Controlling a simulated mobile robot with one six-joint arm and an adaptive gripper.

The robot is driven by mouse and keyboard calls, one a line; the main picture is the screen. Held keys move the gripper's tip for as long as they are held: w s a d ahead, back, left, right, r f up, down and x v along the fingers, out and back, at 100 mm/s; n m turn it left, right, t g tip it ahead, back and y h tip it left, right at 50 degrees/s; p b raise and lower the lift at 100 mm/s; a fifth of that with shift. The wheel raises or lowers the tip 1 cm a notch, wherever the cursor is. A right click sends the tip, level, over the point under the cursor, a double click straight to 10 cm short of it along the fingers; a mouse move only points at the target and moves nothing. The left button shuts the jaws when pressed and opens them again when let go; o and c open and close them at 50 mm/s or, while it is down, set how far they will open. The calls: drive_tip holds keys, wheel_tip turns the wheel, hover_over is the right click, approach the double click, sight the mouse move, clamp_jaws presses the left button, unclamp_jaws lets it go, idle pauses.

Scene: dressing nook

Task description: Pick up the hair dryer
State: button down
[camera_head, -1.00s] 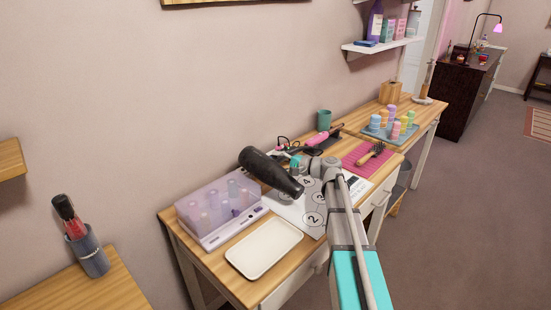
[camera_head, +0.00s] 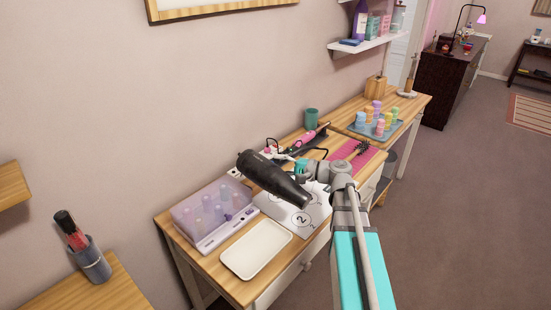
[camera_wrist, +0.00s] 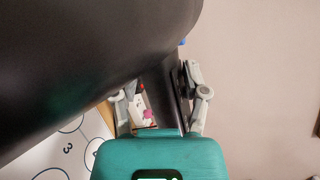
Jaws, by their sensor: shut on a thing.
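The black hair dryer (camera_head: 272,178) is held in the air above the wooden table, its barrel slanting down to the right in the head view. My gripper (camera_head: 301,167) is at the dryer's far right side, partly hidden behind it. In the wrist view the dark barrel (camera_wrist: 80,60) fills the upper left. There my gripper's two grey fingers (camera_wrist: 160,92) stand on either side of the dryer's dark handle (camera_wrist: 172,95), shut on it.
Below are a clear-lidded box of rollers (camera_head: 212,212), a white tray (camera_head: 256,249) and a numbered sheet (camera_head: 300,218). A pink mat (camera_head: 354,152) with a brush (camera_head: 364,147), a pink styling tool (camera_head: 305,139) and a green cup (camera_head: 312,118) stand farther back. A wall shelf (camera_head: 366,45) is above.

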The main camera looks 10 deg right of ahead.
drive_tip(key=shift+s+r, duration=0.15)
drive_tip(key=shift+s, duration=0.15)
drive_tip(key=shift+w, duration=0.1)
idle(0.4)
drive_tip(key=w+d+f+h, duration=0.1)
drive_tip(key=w+d+f, duration=0.1)
drive_tip(key=w, duration=0.5)
drive_tip(key=w+d+f+h+b, duration=0.1)
drive_tip(key=w+d+f, duration=0.2)
drive_tip(key=w, duration=0.3)
drive_tip(key=shift+w+d+f+m+g+b, duration=0.15)
drive_tip(key=shift+w+d+m+g+b, duration=0.2)
drive_tip(key=shift+d, duration=0.55)
drive_tip(key=shift+f, duration=0.15)
wheel_tip(320, 180, down, 6)
drive_tip(key=b, duration=0.6)
drive_tip(key=shift+f+b, duration=0.2)
drive_tip(key=shift+b, duration=0.1)
drive_tip(key=shift+f+b, duration=1.05)
idle(0.4)
